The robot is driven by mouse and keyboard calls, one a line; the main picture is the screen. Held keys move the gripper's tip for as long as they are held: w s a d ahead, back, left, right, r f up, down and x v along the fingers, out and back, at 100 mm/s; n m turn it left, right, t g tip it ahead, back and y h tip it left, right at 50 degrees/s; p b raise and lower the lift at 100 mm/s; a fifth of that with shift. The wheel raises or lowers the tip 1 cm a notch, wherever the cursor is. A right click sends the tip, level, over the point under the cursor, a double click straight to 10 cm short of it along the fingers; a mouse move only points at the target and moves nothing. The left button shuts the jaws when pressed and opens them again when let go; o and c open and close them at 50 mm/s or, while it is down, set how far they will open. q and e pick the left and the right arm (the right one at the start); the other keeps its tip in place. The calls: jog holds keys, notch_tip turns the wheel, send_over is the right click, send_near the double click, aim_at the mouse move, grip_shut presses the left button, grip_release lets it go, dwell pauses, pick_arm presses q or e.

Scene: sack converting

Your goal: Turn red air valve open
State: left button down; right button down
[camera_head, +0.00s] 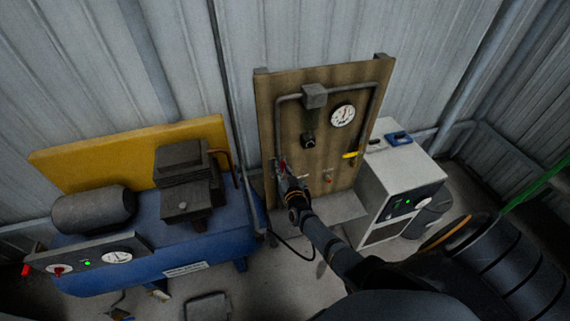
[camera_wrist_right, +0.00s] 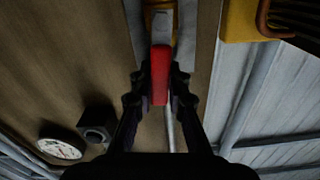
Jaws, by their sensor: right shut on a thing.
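The red air valve handle (camera_wrist_right: 159,75) sits between the fingers of my right gripper (camera_wrist_right: 160,88) in the right wrist view, with a grey pipe and a brass-coloured valve body behind it. In the head view, a small bit of the red handle (camera_head: 283,166) shows at the left pipe on the wooden board, and my right gripper (camera_head: 285,175) is at it, shut on it. My right arm hides part of the lower board. My left gripper is in neither view.
The board (camera_head: 265,100) carries a gauge (camera_head: 342,115), a grey box (camera_head: 315,95) and a yellow handle (camera_head: 351,155). A blue compressor (camera_head: 228,235) stands left, a white cabinet (camera_head: 378,190) right. A black hose lies on the floor near my arm.

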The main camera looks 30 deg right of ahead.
jog(key=shift+a+n, duration=0.35)
jog(key=shift+n, duration=0.25)
jog(key=c, duration=1.3)
grip_release()
jog(key=v, duration=1.2)
jog(key=shift+w+a, duration=0.1)
